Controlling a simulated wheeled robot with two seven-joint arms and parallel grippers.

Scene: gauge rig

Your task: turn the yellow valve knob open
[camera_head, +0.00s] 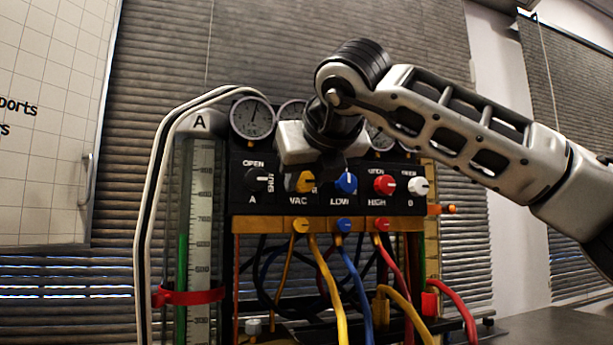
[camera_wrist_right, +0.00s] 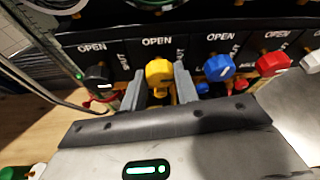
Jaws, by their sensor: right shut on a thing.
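The yellow valve knob (camera_head: 306,183) is on the black panel above the VAC label, partly hidden by my right gripper in the head view. Its white mark seems to point to the right there. In the wrist view the yellow knob (camera_wrist_right: 158,69) sits under an OPEN label, with one grey finger on each side of it. My right gripper (camera_wrist_right: 161,82) is shut on this knob. In the head view my right arm comes in from the right, and its gripper (camera_head: 304,168) is in front of the panel. My left gripper is not in view.
A black knob (camera_head: 257,180) is left of the yellow one; a blue knob (camera_head: 346,183), a red knob (camera_head: 385,185) and a white knob (camera_head: 418,187) are to its right. Round gauges (camera_head: 252,118) stand above. Coloured hoses (camera_head: 358,290) hang below. A glass tube column (camera_head: 199,240) stands left.

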